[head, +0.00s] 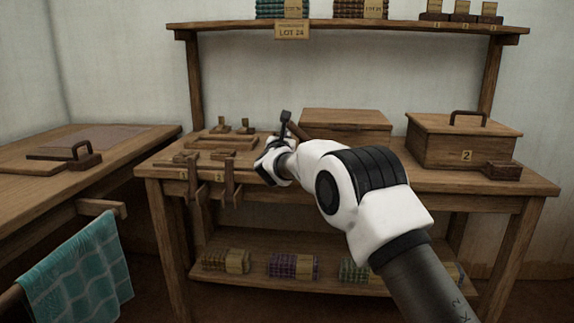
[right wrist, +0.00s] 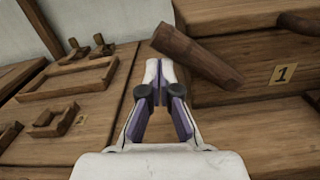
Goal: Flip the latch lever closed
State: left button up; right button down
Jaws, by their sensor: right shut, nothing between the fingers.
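The latch lever (right wrist: 195,55) is a brown wooden bar in the right wrist view. It slants up and left from the front of the box marked 1 (right wrist: 225,97), its free end raised. In the head view the lever (head: 298,131) shows partly behind my right gripper, at the left end of the lidded box (head: 345,120). My right gripper (head: 270,158) is over the bench's left half. In the wrist view its fingertips (right wrist: 160,72) are together and empty, just left of and below the lever in the picture; contact cannot be told. My left gripper is out of view.
A second box marked 2 (head: 435,148) stands on the bench at the right. Wooden trays and small fittings (head: 220,141) lie left of my right gripper. A shelf (head: 350,28) spans above. A side table (head: 110,142) and a teal cloth (head: 78,270) are at left.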

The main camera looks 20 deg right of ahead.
aim_at(294, 127)
jog(key=r+m+b, duration=0.1)
jog(key=d+r+m+b, duration=0.1)
jog(key=m+b, duration=0.1)
jog(key=s+m+b, duration=0.1)
jog(key=b, duration=0.1)
jog(key=shift+s+d+r+m, duration=0.1)
jog(key=shift+d+r+m, duration=0.3)
pick_arm(q)
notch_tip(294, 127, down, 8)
jog(key=b, duration=0.2)
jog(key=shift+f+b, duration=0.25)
jog(key=shift+b, duration=0.1)
pick_arm(e)
jog(key=shift+s+d+r, duration=0.35)
jog(key=shift+d+r, duration=0.15)
jog(key=shift+d, duration=0.05)
jog(key=shift+s+d+r, duration=0.3)
jog(key=shift+d+r, duration=0.15)
jog(key=shift+d, duration=0.1)
jog(key=shift+d+r, duration=0.1)
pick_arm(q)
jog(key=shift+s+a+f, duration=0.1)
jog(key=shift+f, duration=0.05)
pick_arm(e)
jog(key=shift+s, duration=0.1)
